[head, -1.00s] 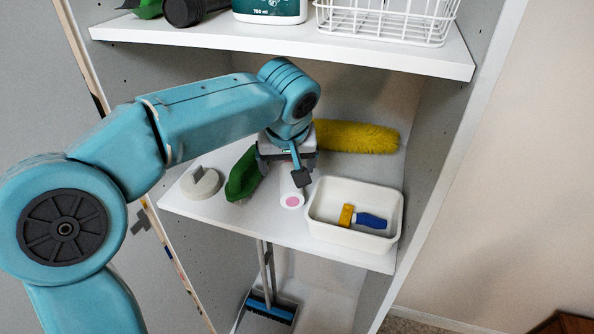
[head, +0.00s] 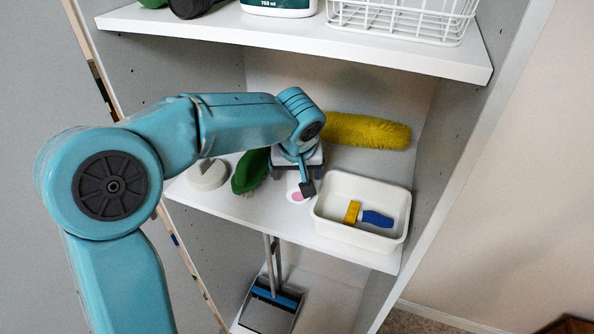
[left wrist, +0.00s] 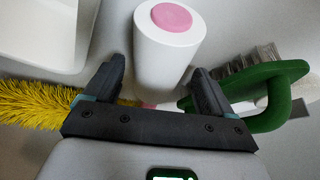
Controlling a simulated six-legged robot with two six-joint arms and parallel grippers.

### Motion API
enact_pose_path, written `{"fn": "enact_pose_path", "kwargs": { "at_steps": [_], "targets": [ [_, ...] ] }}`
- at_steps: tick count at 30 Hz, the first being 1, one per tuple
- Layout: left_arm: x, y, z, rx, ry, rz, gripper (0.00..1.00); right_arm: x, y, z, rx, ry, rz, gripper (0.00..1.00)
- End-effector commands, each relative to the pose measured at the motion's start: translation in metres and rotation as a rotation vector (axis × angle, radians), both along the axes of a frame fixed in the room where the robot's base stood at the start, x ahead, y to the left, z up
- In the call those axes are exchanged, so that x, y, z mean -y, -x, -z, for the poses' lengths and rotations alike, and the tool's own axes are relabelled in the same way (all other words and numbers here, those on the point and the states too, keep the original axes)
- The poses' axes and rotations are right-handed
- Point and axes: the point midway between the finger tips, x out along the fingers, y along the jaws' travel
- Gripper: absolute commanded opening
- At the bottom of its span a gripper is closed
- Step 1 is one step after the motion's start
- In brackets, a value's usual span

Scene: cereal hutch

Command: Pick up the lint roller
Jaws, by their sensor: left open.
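The lint roller is a white cylinder with a pink end; in the left wrist view the lint roller (left wrist: 167,55) lies ahead, its near part between the two fingers. In the head view only the front end of the lint roller (head: 297,195) shows on the middle shelf (head: 262,214); my gripper hides the rest. My left gripper (head: 300,184) is over the roller, open; its fingers also show in the left wrist view (left wrist: 158,88), one on each side of the roller, with gaps. I cannot tell how far down the fingers reach. My right gripper is not in view.
A green-handled brush (head: 251,171) lies close left of the roller, and a pale round object (head: 208,175) farther left. A white bin (head: 360,238) with a yellow and blue tool (head: 368,215) stands close right. A yellow duster (head: 366,131) lies behind. The upper shelf (head: 300,41) hangs above.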

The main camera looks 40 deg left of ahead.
Motion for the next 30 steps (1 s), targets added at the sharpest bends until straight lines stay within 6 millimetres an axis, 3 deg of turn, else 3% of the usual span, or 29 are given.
{"fn": "enact_pose_path", "kwargs": {
  "at_steps": [2, 8, 10, 11, 21, 30],
  "targets": [
    [0.0, -0.001, 0.0, -0.001, 0.0, 0.001, 0.84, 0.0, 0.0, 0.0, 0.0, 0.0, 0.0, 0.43],
    [0.0, -0.002, 0.0, -0.002, 0.0, 0.001, 0.23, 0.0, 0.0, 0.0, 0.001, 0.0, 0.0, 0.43],
    [0.0, -0.002, 0.0, -0.001, 0.0, 0.0, 0.21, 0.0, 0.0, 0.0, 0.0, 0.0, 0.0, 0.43],
    [0.0, -0.002, 0.0, -0.001, 0.001, 0.0, 0.16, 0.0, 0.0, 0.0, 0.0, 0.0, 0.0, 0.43],
    [0.001, 0.001, -0.006, 0.003, 0.001, 0.0, 0.16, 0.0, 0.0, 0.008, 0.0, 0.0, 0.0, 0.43],
    [0.002, 0.001, -0.057, 0.005, 0.0, 0.0, 0.16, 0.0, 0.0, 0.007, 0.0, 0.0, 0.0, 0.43]
  ]
}}
